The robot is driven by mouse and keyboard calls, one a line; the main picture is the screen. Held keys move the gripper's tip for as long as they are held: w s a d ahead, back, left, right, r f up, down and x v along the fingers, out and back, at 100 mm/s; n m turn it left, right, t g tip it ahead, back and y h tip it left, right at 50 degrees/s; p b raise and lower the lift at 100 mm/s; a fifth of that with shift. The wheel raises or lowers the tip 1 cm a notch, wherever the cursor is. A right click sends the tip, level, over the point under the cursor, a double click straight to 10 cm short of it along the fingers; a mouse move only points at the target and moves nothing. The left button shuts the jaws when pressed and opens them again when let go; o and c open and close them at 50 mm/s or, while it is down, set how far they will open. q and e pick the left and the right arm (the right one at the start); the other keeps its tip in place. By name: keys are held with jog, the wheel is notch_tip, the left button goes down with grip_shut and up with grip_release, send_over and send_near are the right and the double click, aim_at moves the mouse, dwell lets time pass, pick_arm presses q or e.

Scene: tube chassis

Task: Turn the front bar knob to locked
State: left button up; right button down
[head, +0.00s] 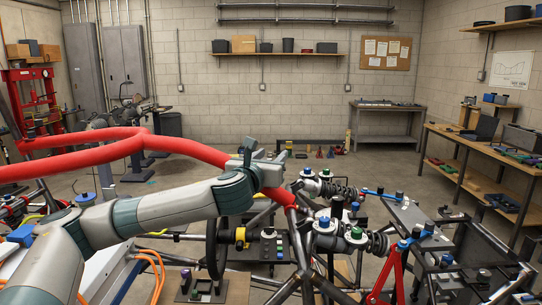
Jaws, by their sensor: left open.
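My left arm reaches from the lower left across the red tube frame (80,157). My left gripper (268,153) is open at the frame's front end, above the red bar there. Its jaws look empty; the arm hides part of the bar. Just right of it, on the dark chassis, are a blue-topped knob (307,172), another blue-topped knob (325,221) and a green-topped knob (356,233), each on a white collar. I cannot tell which is the front bar knob or read any locked mark. My right gripper is not in view.
A yellow part (240,237) and a dark wheel (216,248) sit below the arm. A red strut (393,270) and grey plate (408,215) stand at right. A workbench (490,160) lines the right wall.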

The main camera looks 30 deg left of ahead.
pick_arm(q)
jog(key=c, duration=1.1)
jog(key=shift+o, duration=0.2)
